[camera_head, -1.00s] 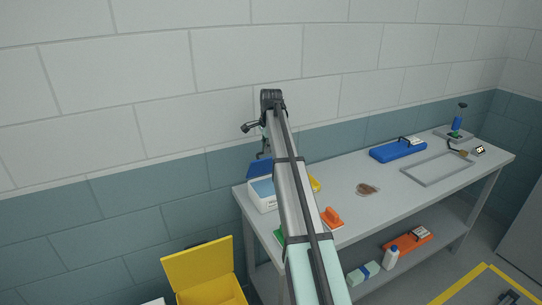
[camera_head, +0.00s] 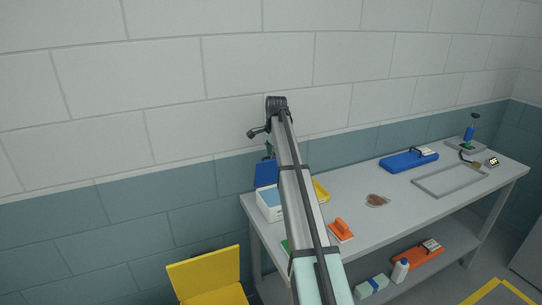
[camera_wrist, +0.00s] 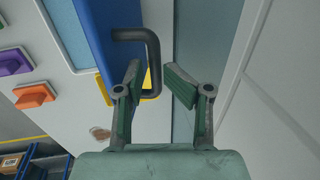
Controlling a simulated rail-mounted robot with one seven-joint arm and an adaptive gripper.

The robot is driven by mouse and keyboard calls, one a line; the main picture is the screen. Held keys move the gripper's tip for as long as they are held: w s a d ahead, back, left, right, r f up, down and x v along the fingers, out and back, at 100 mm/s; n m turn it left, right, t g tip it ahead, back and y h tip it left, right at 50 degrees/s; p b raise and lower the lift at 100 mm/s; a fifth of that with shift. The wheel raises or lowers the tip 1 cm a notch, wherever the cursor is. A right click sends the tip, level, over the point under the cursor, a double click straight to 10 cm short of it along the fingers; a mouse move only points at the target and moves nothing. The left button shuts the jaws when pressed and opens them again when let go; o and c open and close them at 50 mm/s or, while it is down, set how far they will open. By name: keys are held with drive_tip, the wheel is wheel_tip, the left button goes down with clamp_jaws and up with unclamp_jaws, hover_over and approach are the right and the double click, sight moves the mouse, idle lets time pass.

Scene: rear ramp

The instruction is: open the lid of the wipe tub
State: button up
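The wipe tub (camera_head: 270,206) is a white box at the left end of the table, with a pale blue top area showing. Its blue lid (camera_head: 266,174) stands raised at the tub's back edge. In the wrist view the lid (camera_wrist: 92,28) is a blue panel seen nearly edge-on, with a dark handle (camera_wrist: 154,52) sticking out. My gripper (camera_wrist: 152,74) is open, with a finger on each side of the handle's outer bar. Contact with it cannot be told. In the head view my arm hides part of the tub, and only a little green of my gripper (camera_head: 269,151) shows.
A blue case (camera_head: 409,161) and a grey tray (camera_head: 450,181) are farther right. A yellow bin (camera_head: 205,276) stands below left. The wall is close behind.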

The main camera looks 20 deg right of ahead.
wheel_tip(320, 180, up, 11)
drive_tip(key=s, duration=0.2)
drive_tip(key=shift+s+r, duration=0.2)
